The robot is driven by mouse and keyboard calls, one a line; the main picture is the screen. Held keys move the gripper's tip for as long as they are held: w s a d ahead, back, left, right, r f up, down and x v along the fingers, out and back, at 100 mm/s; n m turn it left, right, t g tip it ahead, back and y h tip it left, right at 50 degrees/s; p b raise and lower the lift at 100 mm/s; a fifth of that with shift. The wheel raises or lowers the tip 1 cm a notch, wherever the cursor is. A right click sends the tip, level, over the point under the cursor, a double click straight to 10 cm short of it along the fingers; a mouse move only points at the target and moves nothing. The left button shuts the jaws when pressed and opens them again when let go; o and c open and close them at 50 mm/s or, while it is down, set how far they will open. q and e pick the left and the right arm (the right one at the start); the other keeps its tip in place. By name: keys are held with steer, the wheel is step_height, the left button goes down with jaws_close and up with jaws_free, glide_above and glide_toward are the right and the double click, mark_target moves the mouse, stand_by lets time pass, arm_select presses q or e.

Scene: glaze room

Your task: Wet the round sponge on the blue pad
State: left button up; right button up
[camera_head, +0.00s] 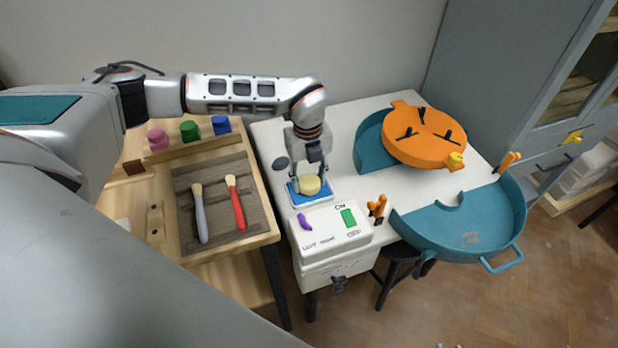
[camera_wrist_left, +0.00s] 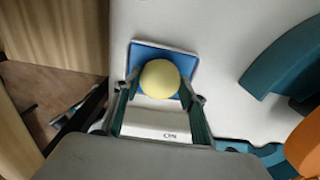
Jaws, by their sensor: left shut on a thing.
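The round sponge (camera_head: 310,185) is pale yellow and sits at the blue pad (camera_head: 297,196) on the white table. My left gripper (camera_head: 311,182) points down over the pad, its fingers on either side of the sponge and shut on it. In the left wrist view, the sponge (camera_wrist_left: 160,79) lies between the two fingers, with the blue pad (camera_wrist_left: 143,57) directly behind it. I cannot tell whether the sponge presses on the pad or is slightly above it. My right gripper is in neither view.
A white box with a green switch (camera_head: 348,217) stands just in front of the pad. An orange wheel (camera_head: 430,137) and a teal basin (camera_head: 470,235) are to the right.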

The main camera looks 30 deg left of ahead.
mark_target(309, 180)
arm_select(q)
steer(key=shift+f, duration=0.25)
steer(key=shift+s+f, duration=0.15)
steer(key=shift+f, duration=0.05)
stand_by(2.2)
steer(key=shift+r+p, duration=1.7)
steer(key=shift+r, duration=0.35)
steer(key=shift+r+p, duration=1.3)
steer(key=shift+r, duration=0.35)
